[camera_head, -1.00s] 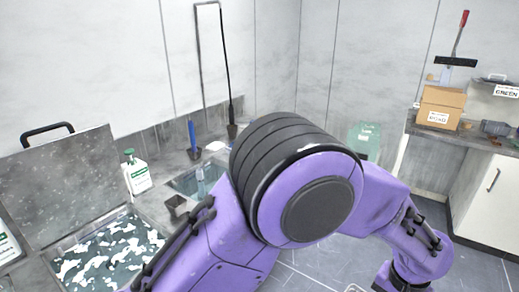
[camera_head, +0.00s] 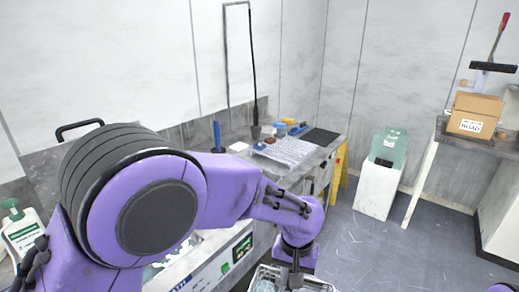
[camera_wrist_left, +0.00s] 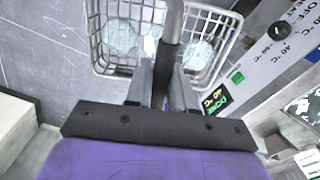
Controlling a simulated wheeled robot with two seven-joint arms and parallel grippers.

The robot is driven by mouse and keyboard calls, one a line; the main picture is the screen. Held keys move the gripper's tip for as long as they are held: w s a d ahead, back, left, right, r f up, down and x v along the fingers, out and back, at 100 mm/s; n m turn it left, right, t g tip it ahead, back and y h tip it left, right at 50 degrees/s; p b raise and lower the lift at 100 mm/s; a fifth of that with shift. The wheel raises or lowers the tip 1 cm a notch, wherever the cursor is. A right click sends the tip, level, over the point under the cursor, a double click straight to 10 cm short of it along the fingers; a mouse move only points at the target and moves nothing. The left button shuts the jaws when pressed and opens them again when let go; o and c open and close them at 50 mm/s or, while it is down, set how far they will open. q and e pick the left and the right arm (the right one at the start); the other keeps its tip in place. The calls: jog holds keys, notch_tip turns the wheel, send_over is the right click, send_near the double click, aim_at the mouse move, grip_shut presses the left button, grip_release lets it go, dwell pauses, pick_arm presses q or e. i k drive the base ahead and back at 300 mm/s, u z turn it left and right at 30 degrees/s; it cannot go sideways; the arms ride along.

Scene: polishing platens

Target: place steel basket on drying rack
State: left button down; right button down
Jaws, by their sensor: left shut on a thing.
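The steel basket (camera_head: 268,275) is a wire basket at the bottom edge of the head view, partly cut off. In the left wrist view the basket (camera_wrist_left: 228,48) holds several round, clear-looking pieces, and a grey upright handle (camera_wrist_left: 173,40) rises from it. My left gripper (camera_wrist_left: 163,85) is shut on this handle; in the head view the left gripper (camera_head: 297,262) is above the basket, in front of the counter. A pale ribbed rack (camera_head: 287,151), which looks like the drying rack, lies on the counter beyond. My right gripper is out of view.
The cleaner's front panel (camera_head: 222,268), with a green display and a knob (camera_wrist_left: 282,30), is close beside the basket. A dark mat (camera_head: 320,137), blue bottle (camera_head: 217,135) and small items surround the rack. A white bin (camera_head: 379,185) stands on the open floor.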

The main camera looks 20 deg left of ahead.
aim_at(294, 150)
jog(key=i, duration=1)
